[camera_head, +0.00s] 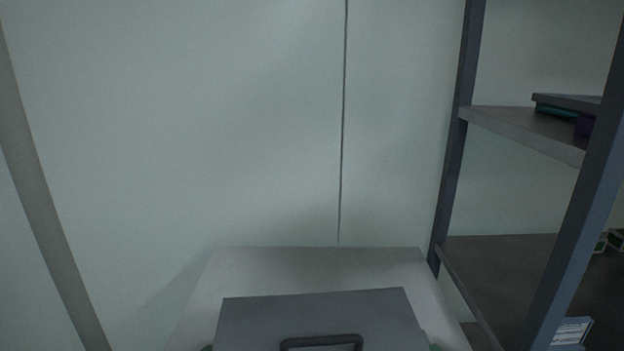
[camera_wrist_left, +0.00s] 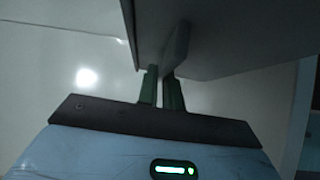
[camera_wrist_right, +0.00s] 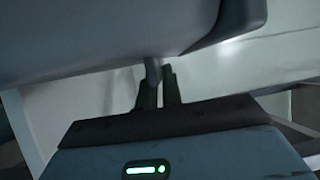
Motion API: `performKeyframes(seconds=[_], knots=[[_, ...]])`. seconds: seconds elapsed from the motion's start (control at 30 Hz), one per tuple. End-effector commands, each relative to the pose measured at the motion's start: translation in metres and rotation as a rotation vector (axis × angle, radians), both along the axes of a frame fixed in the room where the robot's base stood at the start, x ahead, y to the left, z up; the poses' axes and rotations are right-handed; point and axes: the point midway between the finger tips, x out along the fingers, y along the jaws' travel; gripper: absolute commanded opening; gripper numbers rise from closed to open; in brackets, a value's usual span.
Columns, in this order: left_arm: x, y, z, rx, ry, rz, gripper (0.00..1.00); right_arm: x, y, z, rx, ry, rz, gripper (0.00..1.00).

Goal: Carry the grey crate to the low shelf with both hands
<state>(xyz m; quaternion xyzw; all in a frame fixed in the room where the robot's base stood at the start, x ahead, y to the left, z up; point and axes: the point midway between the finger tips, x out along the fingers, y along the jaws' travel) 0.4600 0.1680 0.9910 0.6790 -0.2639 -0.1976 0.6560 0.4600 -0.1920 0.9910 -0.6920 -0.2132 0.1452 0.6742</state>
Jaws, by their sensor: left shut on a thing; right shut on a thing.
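The grey crate (camera_head: 315,308) shows at the bottom middle of the head view, with a dark handle (camera_head: 321,341) on it; its lower part is cut off by the frame. In the left wrist view my left gripper (camera_wrist_left: 161,88) is shut on a thin grey tab of the crate (camera_wrist_left: 225,40). In the right wrist view my right gripper (camera_wrist_right: 159,88) is shut on a similar part under the crate's rim (camera_wrist_right: 100,35). A pale flat top (camera_head: 320,265) lies behind and around the crate; I cannot tell whether the crate touches it or whether it is the low shelf.
A pale wall (camera_head: 200,130) closes the back. A grey post (camera_head: 40,210) runs down the left.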

Motion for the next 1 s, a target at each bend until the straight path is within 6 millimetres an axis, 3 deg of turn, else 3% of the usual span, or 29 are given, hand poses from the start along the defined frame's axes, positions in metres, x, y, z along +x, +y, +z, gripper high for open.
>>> performKeyframes(seconds=[0.27, 1.0], knots=[[0.01, 0.001, 0.006, -0.002, -0.007, 0.004, 0.0, 0.01, -0.001, 0.006, 0.001, -0.006, -0.002, 0.0], [0.075, 0.001, 0.033, -0.002, -0.007, 0.004, 0.0, 0.075, -0.001, 0.033, 0.001, -0.009, -0.003, 0.0]])
